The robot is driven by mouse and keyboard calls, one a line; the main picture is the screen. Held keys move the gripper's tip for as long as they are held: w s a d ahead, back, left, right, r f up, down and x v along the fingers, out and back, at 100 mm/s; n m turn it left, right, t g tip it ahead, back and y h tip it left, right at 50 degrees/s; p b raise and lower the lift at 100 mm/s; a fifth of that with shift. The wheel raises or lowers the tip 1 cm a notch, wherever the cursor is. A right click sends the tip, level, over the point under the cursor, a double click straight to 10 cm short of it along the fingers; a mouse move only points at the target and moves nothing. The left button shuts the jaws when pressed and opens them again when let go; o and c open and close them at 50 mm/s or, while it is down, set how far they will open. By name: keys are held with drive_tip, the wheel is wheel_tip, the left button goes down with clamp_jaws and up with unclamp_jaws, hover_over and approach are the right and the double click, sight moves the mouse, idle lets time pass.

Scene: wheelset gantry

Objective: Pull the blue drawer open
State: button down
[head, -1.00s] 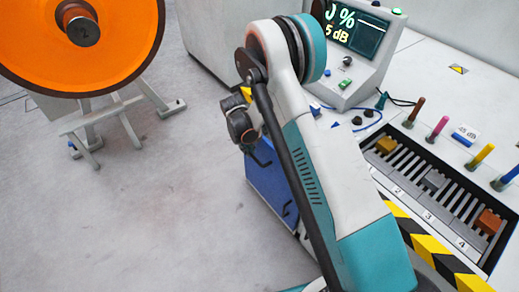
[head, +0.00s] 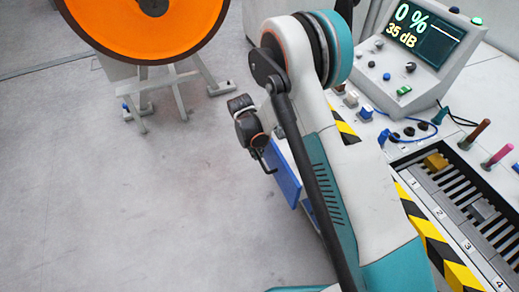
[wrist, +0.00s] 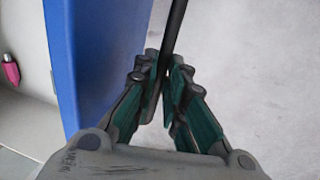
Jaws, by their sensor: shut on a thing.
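The blue drawer (head: 284,177) shows in the head view as a narrow blue front panel left of my arm, low beside the bench. Its near part is hidden by my arm. In the wrist view the blue front (wrist: 88,60) stands left of my gripper (wrist: 163,70). My gripper is shut on the dark bar of the drawer's handle (wrist: 175,28). Behind the front, a pale space with a small pink object (wrist: 10,72) shows, so the drawer appears at least partly open. In the head view the fingers are mostly hidden.
The bench carries a console (head: 425,50) reading 0 % and 35 dB, a slotted rack (head: 465,205) and coloured pegs. Yellow-black striping (head: 440,250) marks its edge. An orange wheel (head: 145,25) on a stand is at the back left. Grey floor left of the drawer is clear.

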drive_tip(key=c, duration=1.7)
unclamp_jaws()
drive_tip(key=shift+o, duration=0.2)
wheel_tip(320, 180, up, 12)
drive_tip(key=a, duration=0.2)
drive_tip(key=shift+s, duration=0.45)
drive_tip(key=shift+f, duration=0.1)
